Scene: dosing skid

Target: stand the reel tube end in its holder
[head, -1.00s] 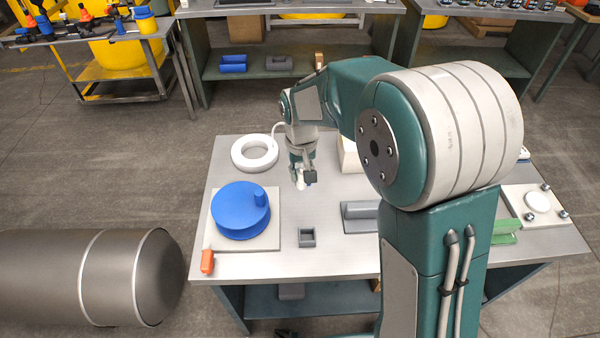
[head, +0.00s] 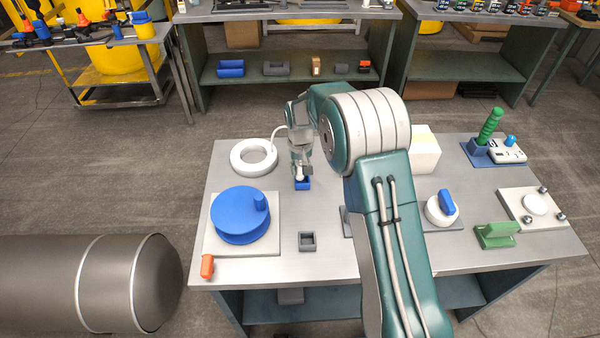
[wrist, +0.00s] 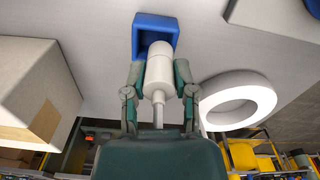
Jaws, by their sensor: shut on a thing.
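My gripper (head: 301,172) is shut on the reel tube end, a white cylinder (wrist: 158,72) with a thinner stem pointing back toward the wrist. In the wrist view the cylinder lies between both fingers (wrist: 157,88). A blue square open-topped holder (head: 303,185) stands on the table at the gripper's tip; it also shows in the wrist view (wrist: 145,22). The cylinder's far end overlaps the holder's opening there. I cannot tell whether it is inside or just above. The white ring-shaped reel (head: 240,165) lies left of the gripper, with a white tube curving up toward the wrist.
A blue round lid (head: 238,217) sits on a pale plate at left. A small grey square holder (head: 307,249) is in front. A cream box (head: 426,160) stands right of my arm. A green-handled tool (head: 491,125) and green block (head: 496,236) are farther right.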

